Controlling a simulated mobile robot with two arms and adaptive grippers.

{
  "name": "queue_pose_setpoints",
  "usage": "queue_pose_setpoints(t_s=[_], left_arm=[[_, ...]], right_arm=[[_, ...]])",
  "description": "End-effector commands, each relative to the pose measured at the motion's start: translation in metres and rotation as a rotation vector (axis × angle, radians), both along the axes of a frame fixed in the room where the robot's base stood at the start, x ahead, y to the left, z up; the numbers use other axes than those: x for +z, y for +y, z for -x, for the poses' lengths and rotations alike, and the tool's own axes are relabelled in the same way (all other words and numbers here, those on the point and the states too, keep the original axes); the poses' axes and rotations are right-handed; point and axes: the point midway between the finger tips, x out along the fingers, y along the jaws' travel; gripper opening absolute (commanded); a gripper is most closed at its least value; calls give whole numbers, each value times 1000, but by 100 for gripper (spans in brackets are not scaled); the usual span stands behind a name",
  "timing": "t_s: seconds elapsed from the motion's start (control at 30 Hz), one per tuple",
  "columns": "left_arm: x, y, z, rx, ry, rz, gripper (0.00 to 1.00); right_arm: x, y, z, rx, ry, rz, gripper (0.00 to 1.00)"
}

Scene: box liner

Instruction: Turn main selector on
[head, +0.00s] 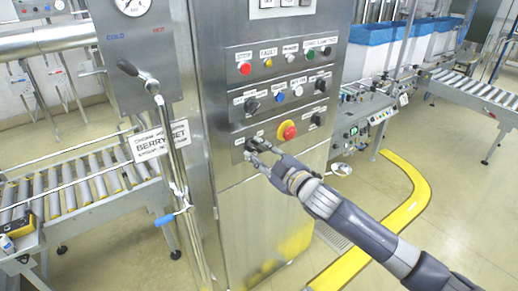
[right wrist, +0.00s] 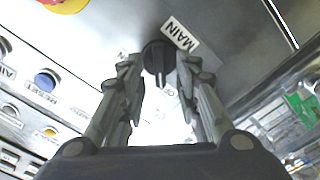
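The main selector is a black rotary knob (right wrist: 158,57) with a raised grip bar, beside a white MAIN label (right wrist: 180,33) in the right wrist view. Its bar points down in that picture. My right gripper (right wrist: 157,68) is open, with one finger on each side of the knob. Whether the fingertips touch it is unclear. In the head view the right gripper (head: 256,152) is at the lower left of the control panel, partly covering the knob. My left gripper is not in view.
A red emergency button on a yellow ring (head: 288,131) sits just right of the gripper. Rows of buttons and other black selectors (head: 252,104) are above. A pipe with a blue-handled valve (head: 168,219) stands left of the cabinet. A roller conveyor (head: 75,190) is farther left.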

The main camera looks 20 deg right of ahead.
Motion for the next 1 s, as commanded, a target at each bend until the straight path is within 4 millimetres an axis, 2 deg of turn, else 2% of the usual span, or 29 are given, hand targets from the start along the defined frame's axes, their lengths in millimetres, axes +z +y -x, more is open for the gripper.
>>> queue_pose_setpoints(t_s=[0.37,0.4,0.5,0.53,1.0], left_arm=[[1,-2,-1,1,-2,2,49],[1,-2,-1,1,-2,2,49],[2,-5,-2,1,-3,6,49],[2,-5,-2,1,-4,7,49],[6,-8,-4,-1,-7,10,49]], right_arm=[[0,2,-5,1,0,0,30],[0,2,-5,1,-1,0,25],[0,2,-5,0,0,0,3],[0,2,-5,0,0,0,0],[0,2,-5,1,20,-50,0]])
